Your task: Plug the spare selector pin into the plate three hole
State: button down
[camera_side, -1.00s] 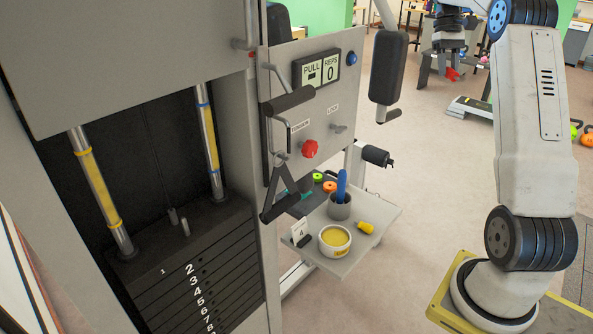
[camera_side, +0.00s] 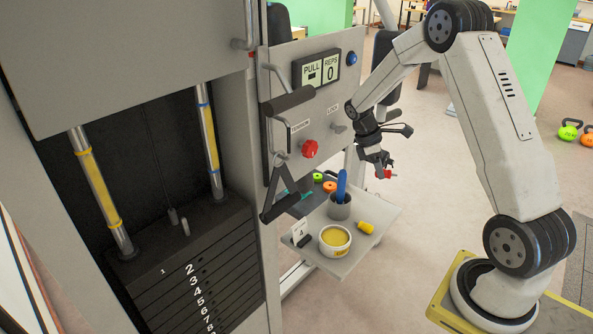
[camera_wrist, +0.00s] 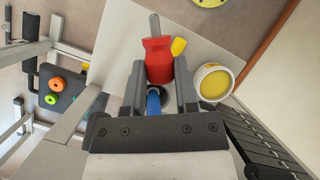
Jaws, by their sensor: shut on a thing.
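My gripper (camera_side: 377,163) is shut on the spare selector pin, which has a red head (camera_side: 387,173). In the wrist view the red pin (camera_wrist: 158,64) sits between the two fingers (camera_wrist: 159,80), with its grey shaft (camera_wrist: 155,25) pointing beyond them, toward the picture top. In the side view the pin is in the air to the right of the small shelf. Plate three (camera_side: 194,282) is in the dark weight stack at the lower left, marked with a white 3. Its hole is too small to make out surely. The stack also shows at the wrist view's lower right (camera_wrist: 262,146).
The shelf (camera_side: 327,262) holds a yellow-filled tub (camera_side: 335,240), a grey cup (camera_side: 340,208) with a blue item (camera_side: 341,185), a yellow piece (camera_side: 365,228) and a card. The machine's panel (camera_side: 320,107), red knob (camera_side: 310,148) and hanging handle (camera_side: 280,170) stand between my gripper and the stack.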

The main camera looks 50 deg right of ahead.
jog(key=a+f+n+h, duration=0.1)
jog(key=a+f+n, duration=0.1)
jog(key=a, duration=0.4)
jog(key=a+f+n+t+h, duration=0.1)
jog(key=a+f+n, duration=0.2)
jog(key=a+n, duration=0.2)
jog(key=a+f+n+t+h, duration=0.1)
jog(key=a+f+n, duration=0.1)
jog(key=a+n, duration=0.2)
jog(key=shift+s+a+f, duration=0.15)
jog(key=shift+a, duration=1.65)
jog(key=w+a+n+t+y, duration=0.1)
jog(key=a+n+t, duration=0.6)
jog(key=a+n, duration=1.2)
jog(key=w+a, duration=0.1)
jog(key=a, duration=0.9)
jog(key=shift+a+f+t, duration=0.2)
jog(key=shift+a+t, duration=0.05)
jog(key=shift+t, duration=0.05)
jog(key=shift+w, duration=0.15)
jog(key=shift+w, duration=2.9)
jog(key=shift+w, duration=0.7)
